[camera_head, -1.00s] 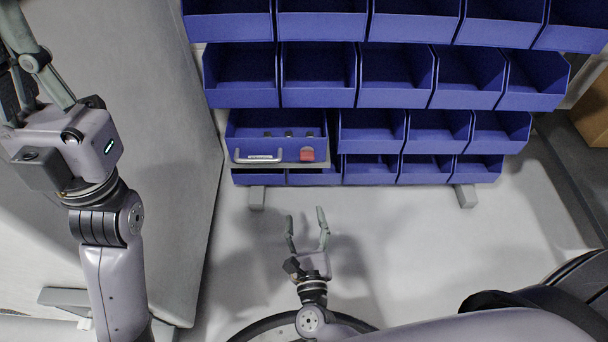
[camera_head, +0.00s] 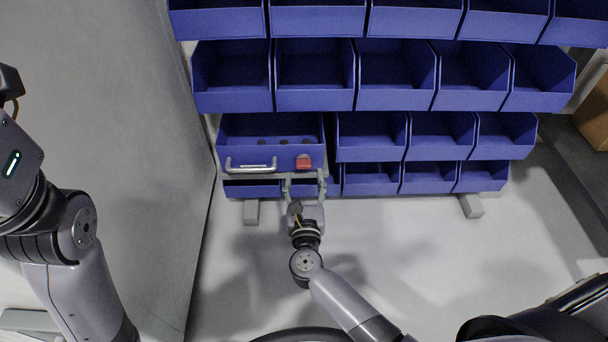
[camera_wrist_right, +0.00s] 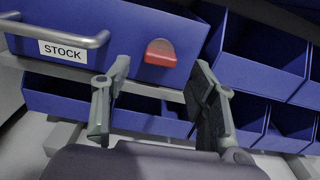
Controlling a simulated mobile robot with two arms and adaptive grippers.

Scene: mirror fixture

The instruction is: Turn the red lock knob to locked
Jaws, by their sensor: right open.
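The red lock knob (camera_head: 304,162) is on the front of a blue drawer (camera_head: 268,158), right of its metal handle (camera_head: 251,166). In the right wrist view the red knob (camera_wrist_right: 160,52) shows above and between the two open fingers. My right gripper (camera_head: 305,180) is open and empty, just below the knob in the head view; it also shows in the right wrist view (camera_wrist_right: 160,90). No finger visibly touches the knob. My left arm shows at the left edge of the head view, with its fingers out of frame.
Rows of blue bins (camera_head: 395,75) fill the rack above and right of the drawer. A STOCK label (camera_wrist_right: 63,51) sits under the handle. A grey panel (camera_head: 130,120) stands left of the rack. The floor in front (camera_head: 400,250) is clear.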

